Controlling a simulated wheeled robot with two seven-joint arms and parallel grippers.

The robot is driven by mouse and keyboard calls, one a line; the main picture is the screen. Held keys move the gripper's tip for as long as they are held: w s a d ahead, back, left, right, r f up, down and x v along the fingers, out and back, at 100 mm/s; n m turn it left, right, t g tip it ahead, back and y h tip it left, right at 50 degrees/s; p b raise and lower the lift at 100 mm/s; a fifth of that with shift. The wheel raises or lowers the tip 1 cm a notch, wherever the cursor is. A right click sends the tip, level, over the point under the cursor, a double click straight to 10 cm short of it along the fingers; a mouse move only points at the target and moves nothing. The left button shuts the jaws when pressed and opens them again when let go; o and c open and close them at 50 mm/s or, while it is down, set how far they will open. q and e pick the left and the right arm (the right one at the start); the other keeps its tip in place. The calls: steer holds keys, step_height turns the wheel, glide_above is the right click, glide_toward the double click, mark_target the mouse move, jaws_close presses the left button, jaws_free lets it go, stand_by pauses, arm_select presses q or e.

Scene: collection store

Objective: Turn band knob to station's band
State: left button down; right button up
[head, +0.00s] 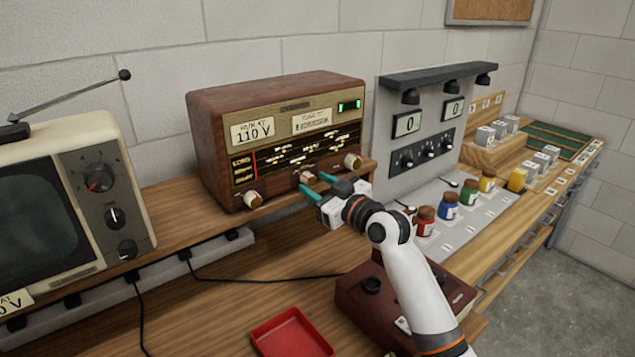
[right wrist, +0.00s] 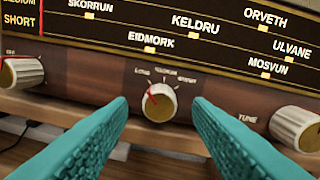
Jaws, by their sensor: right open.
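The wooden radio (head: 285,135) stands on the shelf, with a lit green indicator (head: 349,106) and a "TUNE TO" card (head: 312,121) whose station name is too blurred to read. Its band knob (head: 307,178) is the middle one of three; in the right wrist view the cream knob (right wrist: 160,103) has a red pointer aimed up and left, toward the leftmost of its small marks. My right gripper (head: 319,183) is open in front of it. In the wrist view its teal fingers (right wrist: 159,112) lie left and right of the knob, apart from it. My left gripper is out of view.
The dial (right wrist: 190,30) shows station names, including KELDRU and EIDMORK. A left knob (right wrist: 22,72) and right knob (right wrist: 295,128) flank the band knob. A television (head: 65,200) stands left, a meter panel (head: 425,125) right. A red tray (head: 292,333) lies below.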

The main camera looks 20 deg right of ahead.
steer(key=shift+w+a, duration=0.1)
steer(key=shift+w, duration=0.1)
steer(key=c, duration=1)
